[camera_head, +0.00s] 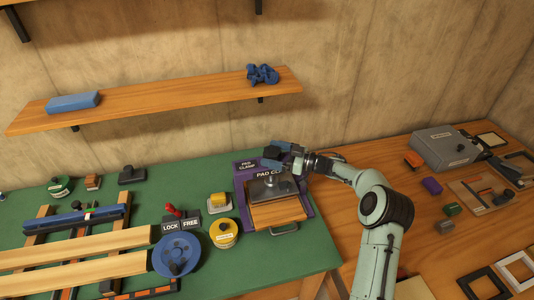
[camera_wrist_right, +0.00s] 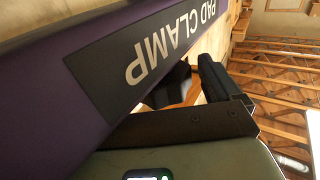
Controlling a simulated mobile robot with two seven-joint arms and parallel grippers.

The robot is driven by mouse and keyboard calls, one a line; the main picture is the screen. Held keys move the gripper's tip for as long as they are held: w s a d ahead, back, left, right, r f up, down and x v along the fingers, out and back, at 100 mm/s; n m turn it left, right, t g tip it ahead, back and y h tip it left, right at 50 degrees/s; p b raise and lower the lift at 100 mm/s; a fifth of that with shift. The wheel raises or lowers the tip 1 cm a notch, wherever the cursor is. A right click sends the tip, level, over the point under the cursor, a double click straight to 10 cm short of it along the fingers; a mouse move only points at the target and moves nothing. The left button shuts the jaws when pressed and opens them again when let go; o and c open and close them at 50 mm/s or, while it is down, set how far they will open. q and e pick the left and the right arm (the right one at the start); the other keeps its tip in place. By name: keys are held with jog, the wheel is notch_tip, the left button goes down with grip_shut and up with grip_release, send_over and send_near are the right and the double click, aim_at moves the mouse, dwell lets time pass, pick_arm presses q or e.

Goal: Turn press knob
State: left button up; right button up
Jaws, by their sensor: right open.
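The press (camera_head: 241,186) is a purple frame labelled "PAD CLAMP" at the right end of the green mat. A grey metal pad (camera_head: 270,189) sits in it above a wooden block (camera_head: 277,213). My right gripper (camera_head: 272,157) is open at the top of the press, coming from the right. In the right wrist view, the purple beam with the label (camera_wrist_right: 150,55) runs close beside the fingers. A dark shape (camera_wrist_right: 172,88) lies by the finger there; I cannot tell whether it is the press knob. No knob shows clearly in the head view. My left gripper is out of view.
A yellow tape roll (camera_head: 223,234), a blue wheel (camera_head: 177,255) and LOCK/FREE labels (camera_head: 180,225) are left of the press. A shelf (camera_head: 165,97) hangs on the wall above. A grey box (camera_head: 445,147) and frames stand on the wooden bench at right.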

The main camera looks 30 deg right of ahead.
pick_arm(q)
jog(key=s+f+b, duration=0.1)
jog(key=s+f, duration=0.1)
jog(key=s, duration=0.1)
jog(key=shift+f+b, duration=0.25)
jog(key=shift+b, duration=0.05)
pick_arm(e)
jog(key=v, duration=1)
jog(key=shift+s+d, duration=0.25)
jog(key=shift+s, duration=0.05)
jog(key=shift+c, duration=0.2)
